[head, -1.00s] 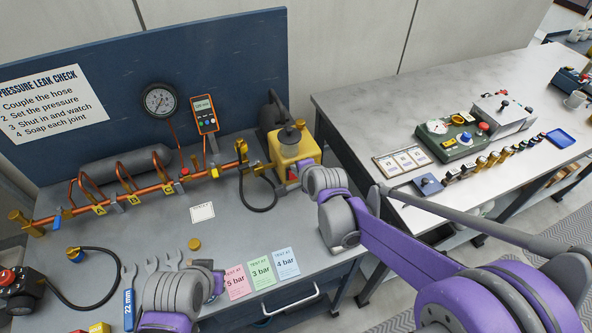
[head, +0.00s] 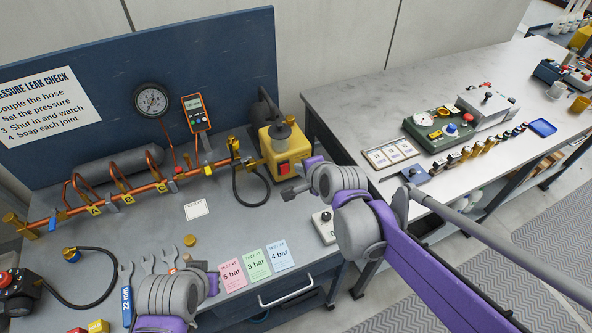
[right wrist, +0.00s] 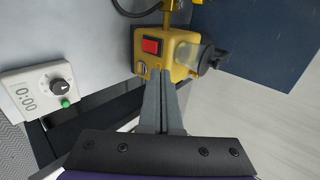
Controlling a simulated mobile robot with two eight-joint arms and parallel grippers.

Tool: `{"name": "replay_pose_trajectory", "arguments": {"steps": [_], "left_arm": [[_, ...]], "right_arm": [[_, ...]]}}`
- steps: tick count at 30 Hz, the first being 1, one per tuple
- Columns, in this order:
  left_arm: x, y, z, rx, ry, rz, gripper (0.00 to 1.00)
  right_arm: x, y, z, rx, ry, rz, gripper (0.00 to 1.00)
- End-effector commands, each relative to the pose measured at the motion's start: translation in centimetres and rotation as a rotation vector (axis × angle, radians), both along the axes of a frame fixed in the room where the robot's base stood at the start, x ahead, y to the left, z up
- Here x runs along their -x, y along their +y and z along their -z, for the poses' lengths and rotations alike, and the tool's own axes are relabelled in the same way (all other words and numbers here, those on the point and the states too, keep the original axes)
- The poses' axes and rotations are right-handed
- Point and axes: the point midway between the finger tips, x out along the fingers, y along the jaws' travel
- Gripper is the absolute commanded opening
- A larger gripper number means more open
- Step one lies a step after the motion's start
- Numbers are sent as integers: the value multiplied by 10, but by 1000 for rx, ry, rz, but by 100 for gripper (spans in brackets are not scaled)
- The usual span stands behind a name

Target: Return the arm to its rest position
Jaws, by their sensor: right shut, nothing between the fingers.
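My right gripper (head: 288,193) is shut and empty, in front of and just below the yellow pump (head: 270,151) with its red switch. In the right wrist view its closed fingers (right wrist: 163,92) point towards the yellow pump (right wrist: 177,62); the red switch is uncovered and nothing is between the fingers. The purple and grey right arm reaches in from the right over the gap between the benches. My left gripper (head: 212,283) is low over the front of the left bench, mostly hidden by its own wrist, so its jaws cannot be read.
A white timer (head: 325,227) reading 0:00 (right wrist: 27,97) lies at the bench's front right corner, close to my right wrist. Copper pipework (head: 130,194), a gauge (head: 151,99) and coloured cards (head: 257,264) are on the left bench. The right bench (head: 350,105) has bare space at its left.

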Motion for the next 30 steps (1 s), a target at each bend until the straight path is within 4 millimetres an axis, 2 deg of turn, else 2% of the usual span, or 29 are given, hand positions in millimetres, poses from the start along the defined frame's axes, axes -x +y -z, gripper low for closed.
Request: {"name": "replay_pose_trajectory", "arguments": {"steps": [6,23,26,29,30], "left_arm": [[0,0,-1,0,-1,0,0],[0,0,-1,0,-1,0,0],[0,0,-1,0,-1,0,0],[0,0,-1,0,-1,0,0],[0,0,-1,0,-1,0,0]], "right_arm": [[8,-3,-10,0,0,0,0],[11,-5,-11,12,-1,-7,0],[27,-19,-8,91,-3,-52,0],[61,-45,-1,261,-3,-159,0],[79,-58,3,347,1,-218,0]]}}
